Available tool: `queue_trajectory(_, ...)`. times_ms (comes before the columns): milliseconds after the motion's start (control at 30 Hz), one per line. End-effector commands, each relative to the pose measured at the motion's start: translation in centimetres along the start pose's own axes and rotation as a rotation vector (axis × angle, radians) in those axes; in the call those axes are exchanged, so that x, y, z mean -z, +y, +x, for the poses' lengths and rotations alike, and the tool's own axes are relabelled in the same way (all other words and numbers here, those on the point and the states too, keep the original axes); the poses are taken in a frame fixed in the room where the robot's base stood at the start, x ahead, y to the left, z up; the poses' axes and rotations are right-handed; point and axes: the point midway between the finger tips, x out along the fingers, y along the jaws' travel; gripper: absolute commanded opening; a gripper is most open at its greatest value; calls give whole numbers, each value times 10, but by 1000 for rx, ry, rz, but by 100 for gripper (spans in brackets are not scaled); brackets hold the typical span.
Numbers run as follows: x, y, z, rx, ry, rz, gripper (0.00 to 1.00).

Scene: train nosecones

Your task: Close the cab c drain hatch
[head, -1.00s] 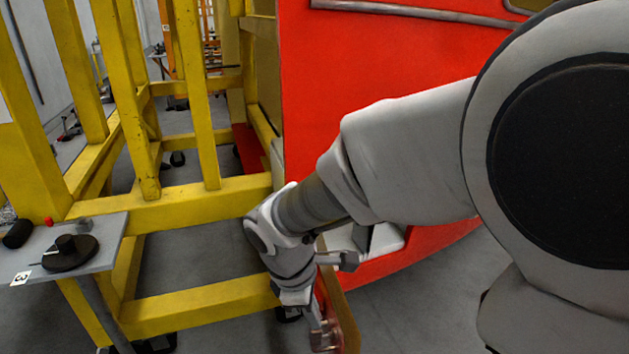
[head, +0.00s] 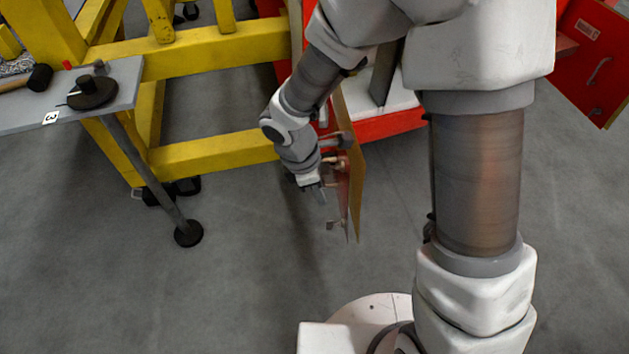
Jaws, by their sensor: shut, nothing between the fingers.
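An open hatch panel (head: 355,180) stands out from the lower edge of the red nosecone (head: 385,126). I see it nearly edge-on, with a tan face to the right and a reddish face with small metal fittings to the left. No label shows on it, so I cannot tell its cab letter. My gripper (head: 320,196) points down just left of this panel, its fingers shut and empty. I cannot tell whether it touches the panel.
A yellow frame (head: 215,152) stands at the left. A small grey table (head: 35,122) there bears a black round-based item (head: 92,92) and a mallet (head: 38,78). Another red panel (head: 592,62) with a handle juts out at the upper right. The grey floor around the hatch panel is clear.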

Motion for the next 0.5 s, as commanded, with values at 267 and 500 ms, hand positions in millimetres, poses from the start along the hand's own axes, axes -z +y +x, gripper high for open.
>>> queue_trajectory(267,-28,0,21,-1,1,3,0)
queue_trajectory(500,-39,0,24,0,0,0,0)
